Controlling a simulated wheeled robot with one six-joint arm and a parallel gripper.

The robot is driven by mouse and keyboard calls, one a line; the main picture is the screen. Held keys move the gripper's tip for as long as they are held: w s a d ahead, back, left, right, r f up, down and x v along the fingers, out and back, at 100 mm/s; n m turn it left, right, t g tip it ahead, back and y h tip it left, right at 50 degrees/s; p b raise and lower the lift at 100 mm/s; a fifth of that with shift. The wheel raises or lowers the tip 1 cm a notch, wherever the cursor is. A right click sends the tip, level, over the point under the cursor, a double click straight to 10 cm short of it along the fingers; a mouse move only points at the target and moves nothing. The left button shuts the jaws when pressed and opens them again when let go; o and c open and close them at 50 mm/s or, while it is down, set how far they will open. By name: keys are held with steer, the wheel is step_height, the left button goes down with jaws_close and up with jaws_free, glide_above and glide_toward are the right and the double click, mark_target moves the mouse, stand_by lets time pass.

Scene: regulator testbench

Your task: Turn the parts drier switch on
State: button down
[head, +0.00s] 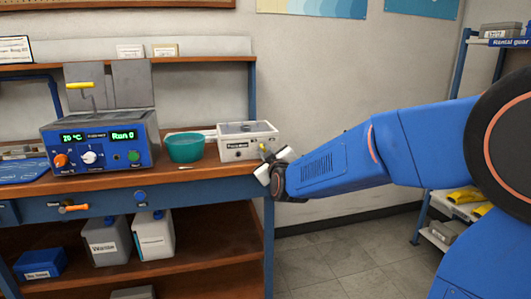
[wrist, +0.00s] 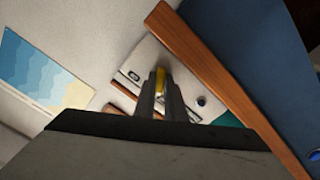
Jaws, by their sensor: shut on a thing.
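The parts drier (head: 233,150) is a white box with a dark-lettered label on its front, at the right end of the bench. Its switch (head: 262,148) is a small yellow lever on the right of the front face. My gripper (head: 267,155) is at that lever, reaching in from the right. In the wrist view my gripper (wrist: 160,92) is shut on the yellow switch (wrist: 160,77), with the pale drier front (wrist: 146,58) behind it. The fingers hide most of the lever, so its exact position cannot be told.
A teal bowl (head: 185,147) stands just left of the drier. A blue control unit (head: 100,145) with knobs and green displays is farther left. The wooden bench edge (head: 200,176) runs below my gripper. The floor (head: 325,260) right of the bench is clear.

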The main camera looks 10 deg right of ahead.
steer(key=m, duration=0.7)
steer(key=shift+m, duration=0.4)
steer(key=m, duration=0.7)
stand_by(0.4)
steer(key=c, duration=1.8)
jaws_free()
